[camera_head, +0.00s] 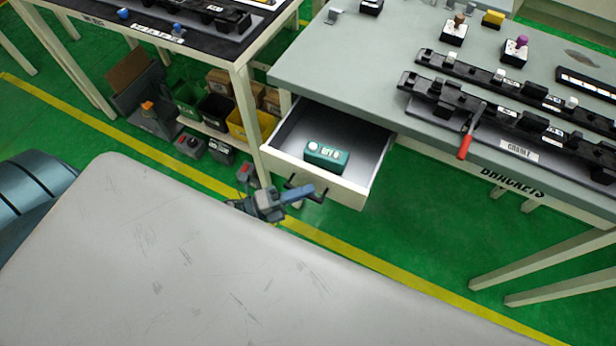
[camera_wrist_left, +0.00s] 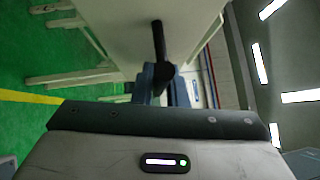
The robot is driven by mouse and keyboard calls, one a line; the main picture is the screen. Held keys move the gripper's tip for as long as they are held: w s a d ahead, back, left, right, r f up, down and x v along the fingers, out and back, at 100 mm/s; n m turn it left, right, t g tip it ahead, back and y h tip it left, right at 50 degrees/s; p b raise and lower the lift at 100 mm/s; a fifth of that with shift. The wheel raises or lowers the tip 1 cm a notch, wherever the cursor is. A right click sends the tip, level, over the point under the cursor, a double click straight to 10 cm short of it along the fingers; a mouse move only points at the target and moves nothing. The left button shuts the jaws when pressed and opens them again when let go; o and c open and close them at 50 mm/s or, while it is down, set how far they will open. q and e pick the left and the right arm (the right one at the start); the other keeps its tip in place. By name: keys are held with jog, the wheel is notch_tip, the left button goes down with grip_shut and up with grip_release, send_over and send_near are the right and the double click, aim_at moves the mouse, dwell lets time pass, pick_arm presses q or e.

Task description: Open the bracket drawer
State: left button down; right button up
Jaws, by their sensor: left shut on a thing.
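The bracket drawer (camera_head: 372,166) stands pulled out from under the grey table in the head view, its inside open to view. A green box with a white label (camera_head: 326,157) lies in it. A dark bar handle (camera_head: 305,190) sits on the drawer's front, and it also shows as a black bar in the left wrist view (camera_wrist_left: 158,45). My left gripper (camera_head: 300,195) is at the drawer front, shut on the handle. Its fingers also show in the left wrist view (camera_wrist_left: 163,82). My right gripper is in neither view.
The grey table (camera_head: 350,65) carries black rails (camera_head: 500,80), a red-handled lever (camera_head: 465,146) and small blocks. A second table (camera_head: 190,35) stands at the left, with bins (camera_head: 215,110) below it. The green floor right of the drawer is clear up to the table legs.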

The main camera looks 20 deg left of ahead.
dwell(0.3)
pick_arm(q)
jog(key=c, duration=1.5)
grip_release()
jog(key=shift+o, duration=0.2)
